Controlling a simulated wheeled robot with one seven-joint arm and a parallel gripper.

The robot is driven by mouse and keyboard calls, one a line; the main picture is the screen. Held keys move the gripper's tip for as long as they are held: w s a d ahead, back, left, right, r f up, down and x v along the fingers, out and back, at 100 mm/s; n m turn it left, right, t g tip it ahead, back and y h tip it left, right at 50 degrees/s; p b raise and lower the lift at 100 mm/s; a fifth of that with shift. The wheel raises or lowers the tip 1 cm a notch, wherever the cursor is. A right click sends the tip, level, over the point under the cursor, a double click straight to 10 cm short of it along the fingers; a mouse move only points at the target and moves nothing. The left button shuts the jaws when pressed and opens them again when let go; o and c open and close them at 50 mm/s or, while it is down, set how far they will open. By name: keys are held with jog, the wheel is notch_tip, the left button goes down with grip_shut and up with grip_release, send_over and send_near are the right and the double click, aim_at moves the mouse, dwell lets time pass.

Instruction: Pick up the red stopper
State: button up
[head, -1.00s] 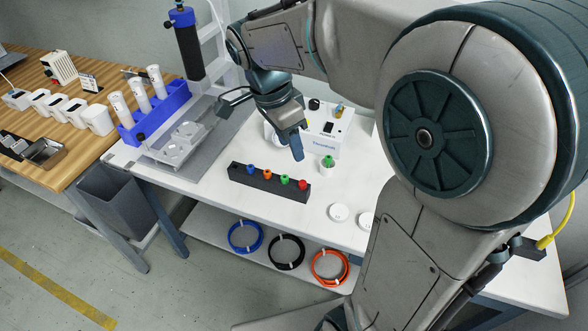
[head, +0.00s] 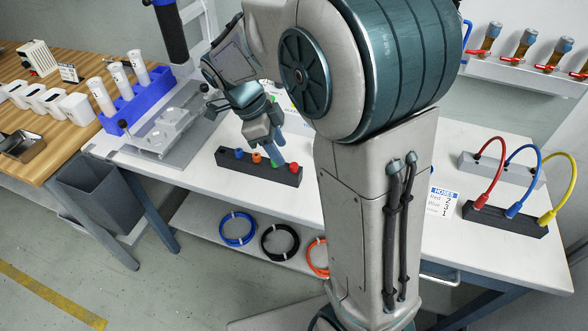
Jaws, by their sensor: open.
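The red stopper (head: 294,167) stands at the right end of a black rack (head: 232,168) on the white table. A blue stopper (head: 238,153) and an orange stopper (head: 257,157) stand to its left. A green stopper between orange and red is mostly hidden by my gripper. My gripper (head: 276,158) is open and empty, low over the rack near the green and orange stoppers, just left of the red one. I cannot tell whether a finger touches any stopper.
A blue rack with white tubes (head: 143,97) and a grey gantry plate (head: 140,150) lie to the left. My arm covers the middle of the table. A hose block with red, blue and yellow hoses (head: 504,218) stands at right. A grey bin (head: 103,195) is below.

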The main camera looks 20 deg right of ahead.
aim_at(293, 165)
jog(key=x, duration=0.5)
jog(key=shift+w+d+f+b, duration=0.15)
jog(key=shift+d+f+b, duration=0.05)
jog(key=shift+d+b, duration=0.2)
jog(key=shift+c, duration=0.3)
grip_shut()
